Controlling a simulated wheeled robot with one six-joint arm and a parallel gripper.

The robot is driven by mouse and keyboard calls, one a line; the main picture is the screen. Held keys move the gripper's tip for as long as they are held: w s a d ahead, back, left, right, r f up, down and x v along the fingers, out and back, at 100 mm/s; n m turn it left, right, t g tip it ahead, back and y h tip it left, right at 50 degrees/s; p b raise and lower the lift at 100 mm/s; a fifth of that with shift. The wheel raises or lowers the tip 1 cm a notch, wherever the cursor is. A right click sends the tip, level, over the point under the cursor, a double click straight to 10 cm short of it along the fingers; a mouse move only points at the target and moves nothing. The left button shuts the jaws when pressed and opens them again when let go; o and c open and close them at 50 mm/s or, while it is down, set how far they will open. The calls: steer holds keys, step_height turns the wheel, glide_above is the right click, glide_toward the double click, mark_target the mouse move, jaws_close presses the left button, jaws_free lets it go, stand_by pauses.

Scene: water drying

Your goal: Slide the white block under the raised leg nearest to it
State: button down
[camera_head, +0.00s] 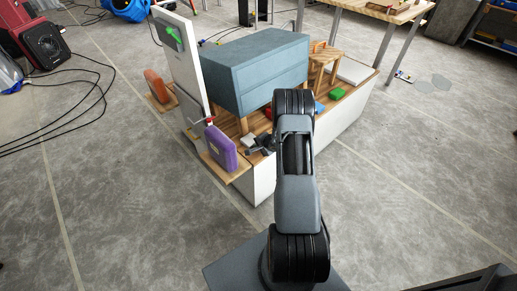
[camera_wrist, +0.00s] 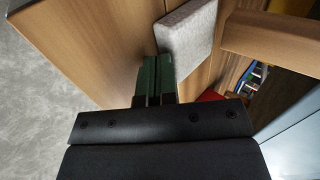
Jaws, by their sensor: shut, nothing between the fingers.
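The white block (camera_head: 248,140) lies on the wooden top beside the front wooden leg (camera_head: 243,126) of the blue-grey drawer cabinet (camera_head: 255,70). In the wrist view the block (camera_wrist: 188,38) looks pale grey, and a wooden leg (camera_wrist: 272,42) stands to its right, apart from it. My gripper (camera_head: 251,150) is low over the wooden top; its dark green fingers (camera_wrist: 154,72) are shut and empty. The fingertips are at the block's left edge in the wrist view; I cannot tell whether they touch. The gap under the leg is not clearly visible.
A purple box (camera_head: 221,148) sits on a small wooden ledge left of my gripper. A white upright panel (camera_head: 183,60) stands beside the cabinet. A green object (camera_head: 335,94) and a small wooden stool (camera_head: 322,62) are to the right.

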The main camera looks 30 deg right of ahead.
mark_target(252, 141)
steer(key=shift+w+a, duration=0.1)
steer(key=shift+w, duration=0.2)
steer(key=shift+w+a+p, duration=0.15)
steer(key=shift+w+p, duration=0.5)
steer(key=shift+w, duration=0.3)
steer(key=shift+w, duration=0.15)
steer(key=shift+w+a+p, duration=0.15)
steer(key=shift+w+p, duration=0.2)
steer(key=shift+w, duration=0.2)
steer(key=shift+s+d+r+p, duration=0.15)
steer(key=shift+s+r+p, duration=0.15)
steer(key=shift+s+p, duration=0.3)
steer(key=shift+s+d+r+p, duration=0.1)
steer(key=shift+s+r+p, duration=0.2)
steer(key=shift+s, duration=0.35)
steer(key=shift+s+d+r+p, duration=0.2)
steer(key=shift+s+p, duration=0.35)
steer(key=shift+s, duration=0.3)
steer(key=shift+s+d+r+p, duration=0.1)
steer(key=shift+s+r+p, duration=0.1)
steer(key=shift+s+p, duration=0.5)
steer(key=shift+s, duration=0.15)
